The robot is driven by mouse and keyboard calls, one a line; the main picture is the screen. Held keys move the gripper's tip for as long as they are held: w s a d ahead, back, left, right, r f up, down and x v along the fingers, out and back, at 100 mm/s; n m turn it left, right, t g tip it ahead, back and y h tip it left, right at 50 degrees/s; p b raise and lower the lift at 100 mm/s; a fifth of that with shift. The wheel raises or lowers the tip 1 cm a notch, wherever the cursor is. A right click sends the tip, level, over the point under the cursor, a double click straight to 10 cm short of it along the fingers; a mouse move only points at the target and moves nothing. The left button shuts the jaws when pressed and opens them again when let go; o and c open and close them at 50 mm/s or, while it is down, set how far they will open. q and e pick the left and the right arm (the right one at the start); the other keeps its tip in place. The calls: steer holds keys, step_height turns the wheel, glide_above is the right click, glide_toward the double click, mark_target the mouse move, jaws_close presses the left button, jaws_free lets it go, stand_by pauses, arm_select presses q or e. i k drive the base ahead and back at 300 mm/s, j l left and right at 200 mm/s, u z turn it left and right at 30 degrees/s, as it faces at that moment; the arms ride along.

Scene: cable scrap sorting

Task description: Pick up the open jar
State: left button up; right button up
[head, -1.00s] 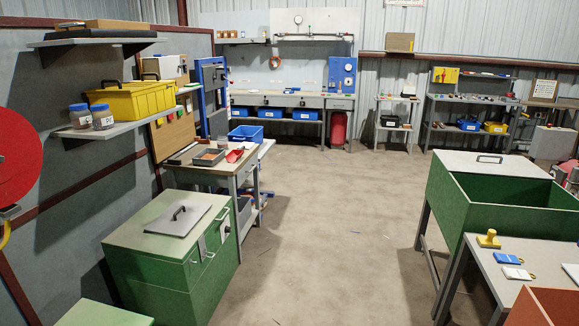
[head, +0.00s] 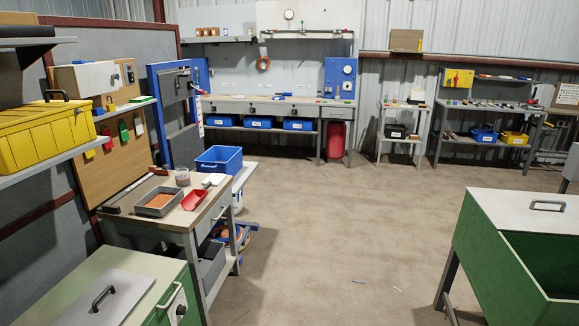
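A small clear jar (head: 183,177) with dark reddish contents stands upright on the small workbench (head: 190,228) at left. No lid shows on it, but it is too small to be sure that it is open. It stands behind a grey tray (head: 159,202) of orange-brown bits and a red scoop (head: 195,200). Neither of my grippers is in view.
A green cabinet (head: 182,285) stands at the near left, below a shelf with a yellow toolbox (head: 45,133). A blue bin (head: 219,160) is behind the workbench. A green chest (head: 500,235) stands at right.

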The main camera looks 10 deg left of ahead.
mark_target(182, 175)
steer(key=i, duration=1.9)
steer(key=i+u, duration=0.25)
steer(key=i, duration=0.25)
steer(key=i+l+u, duration=0.3)
steer(key=i, duration=0.15)
steer(key=i+l+u, duration=0.25)
steer(key=i, duration=0.2)
steer(key=i+l+u, duration=0.25)
steer(key=i, duration=0.2)
